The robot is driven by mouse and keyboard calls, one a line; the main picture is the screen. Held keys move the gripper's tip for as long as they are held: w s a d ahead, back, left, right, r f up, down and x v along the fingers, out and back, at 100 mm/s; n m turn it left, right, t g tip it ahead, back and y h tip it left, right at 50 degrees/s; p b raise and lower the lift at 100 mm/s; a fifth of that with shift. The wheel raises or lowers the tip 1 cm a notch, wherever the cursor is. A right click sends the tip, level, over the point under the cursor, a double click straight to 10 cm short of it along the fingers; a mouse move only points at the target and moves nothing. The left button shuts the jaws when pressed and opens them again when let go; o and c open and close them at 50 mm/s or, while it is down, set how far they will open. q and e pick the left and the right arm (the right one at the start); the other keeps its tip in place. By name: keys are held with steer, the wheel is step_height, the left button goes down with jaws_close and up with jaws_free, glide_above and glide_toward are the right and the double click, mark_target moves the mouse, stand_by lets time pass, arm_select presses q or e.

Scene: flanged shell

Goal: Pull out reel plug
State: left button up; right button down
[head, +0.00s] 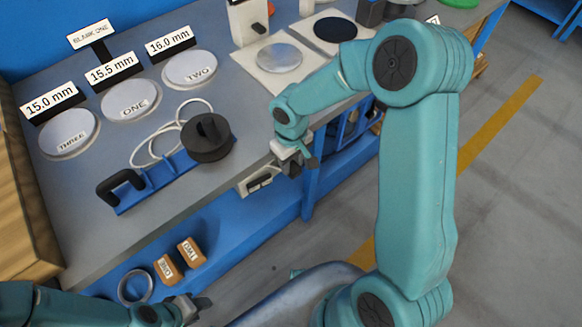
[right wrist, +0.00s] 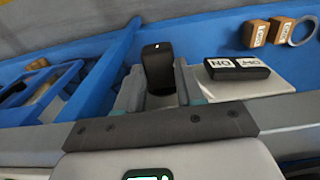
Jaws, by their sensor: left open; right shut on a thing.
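My right gripper (head: 297,160) is at the front edge of the bench, right of the pale switch panel. In the right wrist view its two grey fingers are shut on a black plug (right wrist: 158,66), which stands up between them. I cannot tell whether the plug is still seated in a socket, as its lower end is hidden. The black cable reel (head: 207,138) sits on a blue base on the bench, with a loose white cable (head: 150,145) beside it. My left gripper (head: 189,309) is open and empty, low in front of the bench.
A black switch (right wrist: 237,68) with white labels is right of the plug in the wrist view. Orange blocks (head: 166,269) and a metal ring (head: 135,287) lie on the lower shelf. Labelled discs (head: 131,99) line the bench back. Open floor lies right.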

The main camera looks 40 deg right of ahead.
mark_target(292, 166)
steer(key=shift+r+p, duration=1.85)
steer(key=shift+r, duration=1.05)
